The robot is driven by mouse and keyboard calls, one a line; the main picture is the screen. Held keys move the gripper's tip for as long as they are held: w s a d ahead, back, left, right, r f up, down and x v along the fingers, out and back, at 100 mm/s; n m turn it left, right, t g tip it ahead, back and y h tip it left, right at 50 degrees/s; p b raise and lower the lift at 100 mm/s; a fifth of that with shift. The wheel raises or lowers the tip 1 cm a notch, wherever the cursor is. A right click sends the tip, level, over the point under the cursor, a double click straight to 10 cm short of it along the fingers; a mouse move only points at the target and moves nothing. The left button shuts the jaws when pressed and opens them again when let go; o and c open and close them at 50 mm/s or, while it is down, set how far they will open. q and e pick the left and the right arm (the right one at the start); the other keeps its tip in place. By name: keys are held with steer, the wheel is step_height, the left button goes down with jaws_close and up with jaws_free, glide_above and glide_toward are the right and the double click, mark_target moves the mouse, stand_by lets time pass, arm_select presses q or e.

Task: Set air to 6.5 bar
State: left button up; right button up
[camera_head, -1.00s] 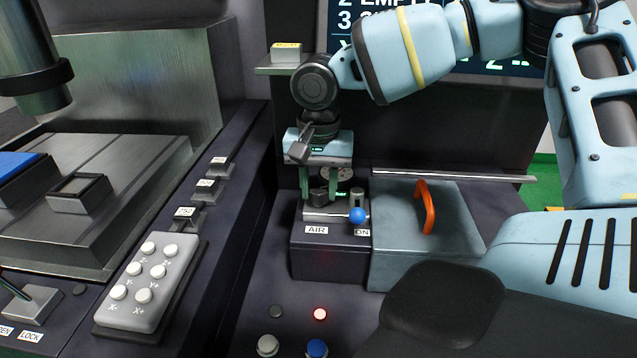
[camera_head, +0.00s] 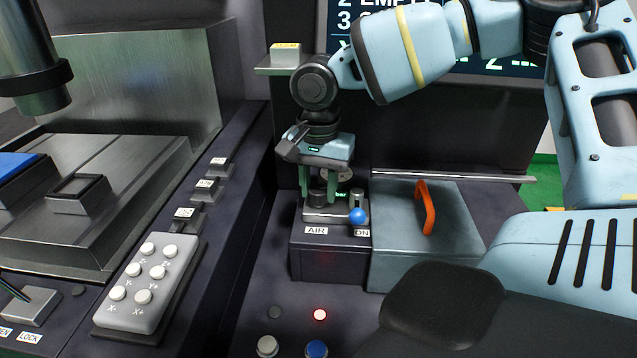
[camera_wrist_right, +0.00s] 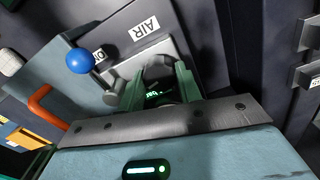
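The air unit (camera_head: 328,262) is a dark box with a label reading AIR and a label reading ON. A black knob (camera_head: 318,191) stands on its grey top plate; it also shows in the right wrist view (camera_wrist_right: 158,72). My right gripper (camera_head: 319,196) points down over the knob, its green fingers on either side and seemingly closed on it. A round gauge (camera_head: 344,174) behind is mostly hidden, and its reading cannot be made out. Small green lit digits (camera_wrist_right: 158,94) show between the fingers, too small to read. A blue-ball lever (camera_head: 358,215) stands beside the knob. My left gripper is out of view.
A grey box with an orange handle (camera_head: 427,207) stands right of the air unit. A keypad (camera_head: 148,285) and several small switches lie to the left.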

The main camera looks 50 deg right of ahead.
mark_target(319, 189)
steer(key=o, duration=0.4)
steer(key=shift+r, duration=3.95)
